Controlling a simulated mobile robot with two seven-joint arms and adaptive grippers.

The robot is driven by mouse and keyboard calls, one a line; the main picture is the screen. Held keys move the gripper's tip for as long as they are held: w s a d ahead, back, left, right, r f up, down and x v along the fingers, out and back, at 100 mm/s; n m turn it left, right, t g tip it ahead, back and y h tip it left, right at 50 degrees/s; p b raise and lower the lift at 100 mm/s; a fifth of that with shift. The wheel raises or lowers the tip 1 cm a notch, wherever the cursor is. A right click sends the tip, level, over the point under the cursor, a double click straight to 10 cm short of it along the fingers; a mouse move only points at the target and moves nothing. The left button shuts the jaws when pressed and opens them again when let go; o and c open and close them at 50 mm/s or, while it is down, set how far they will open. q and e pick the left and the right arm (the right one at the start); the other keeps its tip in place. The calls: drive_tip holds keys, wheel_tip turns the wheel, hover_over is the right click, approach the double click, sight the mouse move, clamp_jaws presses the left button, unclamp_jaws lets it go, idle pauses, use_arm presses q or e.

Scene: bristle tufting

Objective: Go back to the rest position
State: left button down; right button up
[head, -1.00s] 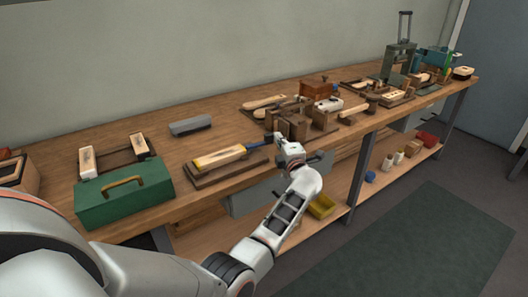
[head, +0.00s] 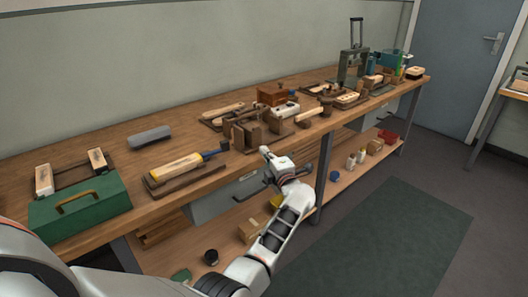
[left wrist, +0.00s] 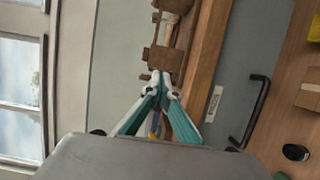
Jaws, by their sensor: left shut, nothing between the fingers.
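My left gripper (head: 268,156) is in front of the bench's front edge in the head view, beside the wooden blocks and apart from them. In the left wrist view its teal-padded fingers (left wrist: 167,82) meet at the tips, shut with nothing between them. My right gripper is not in view.
The long wooden workbench (head: 150,219) carries a green toolbox (head: 85,212), a yellow-handled tool (head: 177,166) on a board, a grey block (head: 149,136) and wooden blocks (head: 247,132). A lower shelf (head: 337,184) holds small items. A dark green mat (head: 380,240) lies on clear floor.

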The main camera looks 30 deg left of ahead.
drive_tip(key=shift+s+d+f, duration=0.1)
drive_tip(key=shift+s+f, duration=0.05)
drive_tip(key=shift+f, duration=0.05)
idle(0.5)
